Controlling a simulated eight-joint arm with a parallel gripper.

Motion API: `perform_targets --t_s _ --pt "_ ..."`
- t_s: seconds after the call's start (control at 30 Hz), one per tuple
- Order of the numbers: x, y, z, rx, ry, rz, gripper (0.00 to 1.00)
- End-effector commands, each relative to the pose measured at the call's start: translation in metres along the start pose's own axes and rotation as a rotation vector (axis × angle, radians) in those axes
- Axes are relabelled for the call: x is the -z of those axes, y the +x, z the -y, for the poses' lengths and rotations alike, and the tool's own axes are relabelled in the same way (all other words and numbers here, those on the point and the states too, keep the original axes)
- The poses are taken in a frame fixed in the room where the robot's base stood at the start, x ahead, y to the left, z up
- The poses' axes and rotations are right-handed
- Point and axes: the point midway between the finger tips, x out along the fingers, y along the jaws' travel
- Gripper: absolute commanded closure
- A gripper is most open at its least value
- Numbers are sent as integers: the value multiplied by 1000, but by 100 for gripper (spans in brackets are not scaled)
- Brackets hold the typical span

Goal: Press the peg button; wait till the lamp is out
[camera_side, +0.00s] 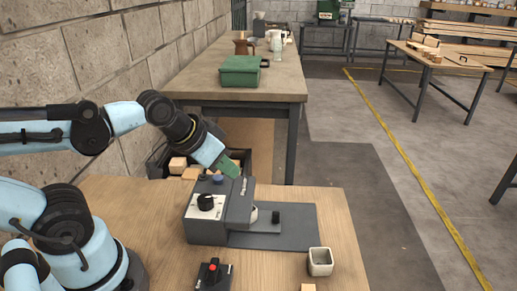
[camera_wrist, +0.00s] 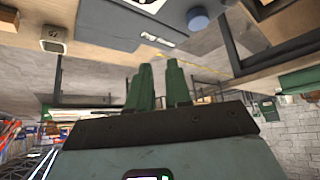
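A grey machine (camera_side: 207,230) stands on the wooden table, with a black knob (camera_side: 205,201) on a white panel. A round blue button (camera_side: 218,179) sits on its top and also shows in the wrist view (camera_wrist: 197,18). I cannot tell which part is the lamp or whether one is lit. A short black peg (camera_side: 276,217) stands on the flat plate at the machine's right. My green gripper (camera_side: 231,169) is tilted above the top of the machine, close to the blue button; contact cannot be told. In the wrist view its two fingers (camera_wrist: 160,68) are slightly apart with nothing between them.
A black box with a red control (camera_side: 213,267), a pale square cup (camera_side: 320,262) and a wooden block (camera_side: 308,287) are at the table's front. A dark bin with wooden blocks (camera_side: 178,164) is behind the machine.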

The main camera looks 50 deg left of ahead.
Motion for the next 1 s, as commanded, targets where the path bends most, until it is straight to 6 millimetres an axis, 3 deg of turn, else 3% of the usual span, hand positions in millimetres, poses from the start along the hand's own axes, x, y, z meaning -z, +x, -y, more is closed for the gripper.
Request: perform_targets --t_s 0.03,0.1,1.0 --pt "0 0 0 0 0 0 90" --pt "0 0 0 0 0 0 100" --pt "0 0 0 0 0 0 100"
